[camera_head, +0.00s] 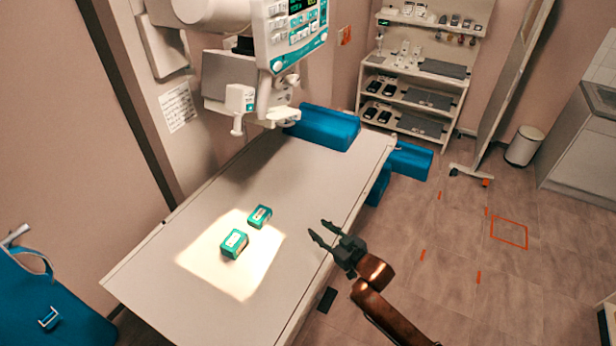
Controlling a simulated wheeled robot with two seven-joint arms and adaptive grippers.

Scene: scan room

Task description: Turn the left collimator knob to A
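The white X-ray tube head hangs over the table at the top, with a control panel (290,35) that has a small dark display and teal buttons. A round pale left knob (278,66) sits at the panel's lower left corner, and a similar right knob (323,37) at its lower right. Their letter marks and pointer positions are too small to read. My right gripper (320,230) is open and empty, over the table's right edge, well below and apart from the panel. My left gripper is not in view.
The long table (150,270) holds two teal boxes, a nearer one (234,244) and a farther one (260,216), in a lit patch. Blue cushions (325,128) lie at its far end. A shelf rack (415,90) stands behind. The floor on the right is mostly clear.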

